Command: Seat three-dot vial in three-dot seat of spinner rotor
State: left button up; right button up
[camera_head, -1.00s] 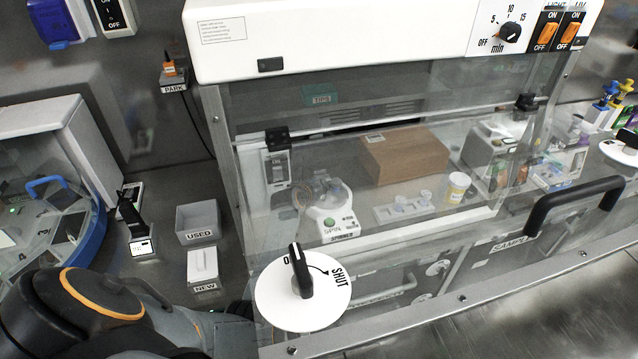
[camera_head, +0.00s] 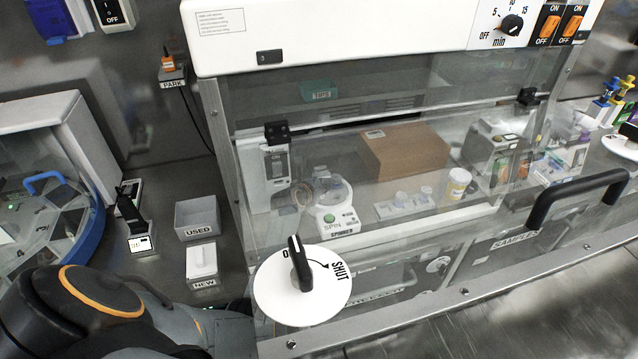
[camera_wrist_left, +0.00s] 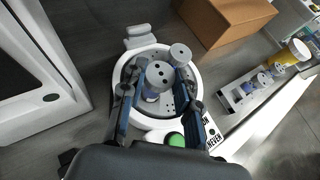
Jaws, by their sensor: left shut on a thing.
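The spinner (camera_head: 338,226) is a white unit with a green button behind the clear cabinet front. In the left wrist view the spinner (camera_wrist_left: 150,48) is below my left gripper (camera_wrist_left: 157,84), its round rotor bowl open to view. The gripper's blue-padded fingers are shut on a vial with a grey dotted cap (camera_wrist_left: 160,74), over the rotor. I cannot surely count its dots or tell whether its lower end is in a seat. A second grey-capped vial (camera_wrist_left: 180,53) is beside it at the rotor's upper right. The fingers and caps hide much of the rotor.
A vial rack (camera_head: 402,205) and a cardboard box (camera_head: 405,152) stand right of the spinner. The clear front pane and a white SHUT dial (camera_head: 325,305) are near my left arm.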

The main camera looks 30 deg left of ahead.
pick_arm(q)
jog(key=shift+f+b, duration=0.55)
jog(key=shift+f, duration=0.45)
jog(key=o, duration=1.1)
jog(key=shift+c, duration=0.2)
jog(key=shift+s, duration=0.1)
jog(key=v, duration=0.7)
jog(key=shift+r, duration=0.15)
jog(key=shift+s+d, duration=0.1)
jog(key=shift+s, duration=0.1)
